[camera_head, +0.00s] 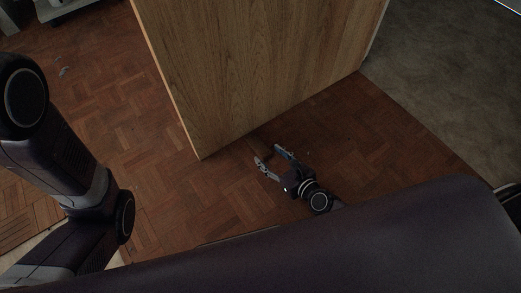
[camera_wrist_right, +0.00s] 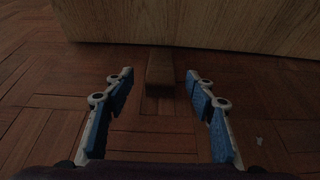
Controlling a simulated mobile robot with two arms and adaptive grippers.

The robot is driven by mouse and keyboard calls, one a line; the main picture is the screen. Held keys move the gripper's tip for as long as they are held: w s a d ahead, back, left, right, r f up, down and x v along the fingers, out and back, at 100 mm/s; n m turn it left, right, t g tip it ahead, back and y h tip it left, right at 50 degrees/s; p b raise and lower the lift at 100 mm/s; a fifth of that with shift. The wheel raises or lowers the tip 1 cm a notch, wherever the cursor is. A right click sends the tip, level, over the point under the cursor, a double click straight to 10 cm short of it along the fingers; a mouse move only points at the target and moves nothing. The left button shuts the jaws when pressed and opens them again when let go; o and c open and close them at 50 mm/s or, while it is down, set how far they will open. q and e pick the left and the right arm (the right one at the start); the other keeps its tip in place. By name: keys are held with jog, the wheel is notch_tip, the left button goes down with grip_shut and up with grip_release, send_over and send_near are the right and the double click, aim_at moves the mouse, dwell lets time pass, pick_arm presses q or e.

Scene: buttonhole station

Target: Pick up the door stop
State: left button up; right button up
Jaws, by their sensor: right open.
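The door stop (camera_wrist_right: 160,68) is a small brown wooden block or wedge on the floor. In the right wrist view it sits at the foot of the wooden door (camera_wrist_right: 230,25), ahead of and between my fingertips. Whether it touches the door or goes under it I cannot tell. My right gripper (camera_head: 268,154) is open and empty, low over the floor near the door's bottom edge, its blue-padded fingers pointing at the door. In the head view the door stop is hard to make out against the dark floor. My left gripper is out of view.
The door (camera_head: 265,65) stands upright across the upper middle of the head view. A grey carpet (camera_head: 435,85) lies to the right. A small pale scrap (camera_wrist_right: 259,141) lies right of my gripper in the wrist view.

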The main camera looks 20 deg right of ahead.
aim_at(263, 149)
jog(key=b+x, duration=0.1)
jog(key=x, duration=0.3)
jog(key=shift+w, duration=0.4)
jog(key=c, duration=1.3)
